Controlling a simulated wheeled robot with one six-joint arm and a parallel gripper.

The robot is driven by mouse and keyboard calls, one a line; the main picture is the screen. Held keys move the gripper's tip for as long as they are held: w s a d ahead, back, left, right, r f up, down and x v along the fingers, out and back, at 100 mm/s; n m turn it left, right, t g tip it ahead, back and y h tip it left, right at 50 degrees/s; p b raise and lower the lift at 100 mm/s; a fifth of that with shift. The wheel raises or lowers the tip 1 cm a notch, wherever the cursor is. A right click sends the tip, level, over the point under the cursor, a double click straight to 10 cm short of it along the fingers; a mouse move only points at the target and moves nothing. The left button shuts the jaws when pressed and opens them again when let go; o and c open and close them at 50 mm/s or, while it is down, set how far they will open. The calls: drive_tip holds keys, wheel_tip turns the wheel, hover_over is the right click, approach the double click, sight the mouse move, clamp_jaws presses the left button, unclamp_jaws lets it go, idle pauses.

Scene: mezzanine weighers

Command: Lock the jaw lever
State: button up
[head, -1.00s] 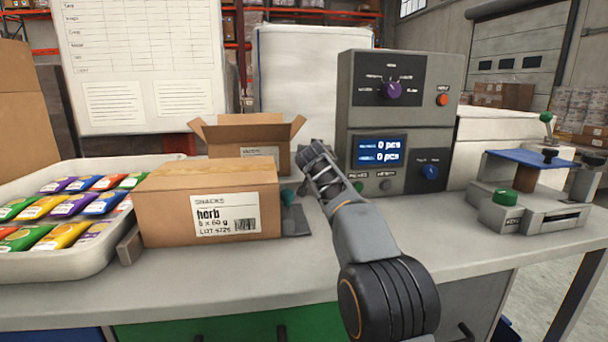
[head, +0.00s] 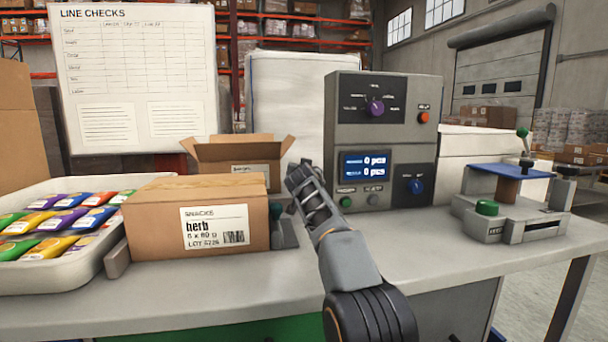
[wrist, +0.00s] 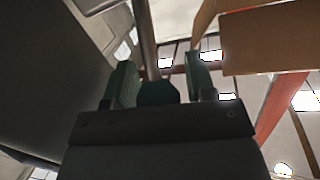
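The device at right (head: 510,210) has a blue top plate (head: 510,171), a green knob (head: 487,208) and an upright lever (head: 525,146) with a green ball on top. This may be the jaw lever; its lock state cannot be told. A dark teal part (head: 276,210) and a grey block (head: 284,235) sit at the carton's right side, partly hidden. My gripper (head: 297,172) is up in front of the small open box, left of the grey control unit and well away from the device. In the wrist view my gripper (wrist: 160,75) has its fingers apart with nothing between them.
A snack carton (head: 225,232) stands on the bench (head: 200,300), beside a white tray (head: 50,275) of colourful packets. A small open box (head: 205,154) is behind it. The grey control unit (head: 336,110) stands behind my arm. Bench space in front of the device is clear.

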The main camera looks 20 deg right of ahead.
drive_tip(key=shift+o, duration=0.7)
drive_tip(key=shift+a, duration=0.1)
drive_tip(key=shift+s, duration=0.25)
drive_tip(key=b+v, duration=0.2)
drive_tip(key=v, duration=0.5)
drive_tip(key=shift+b, duration=0.4)
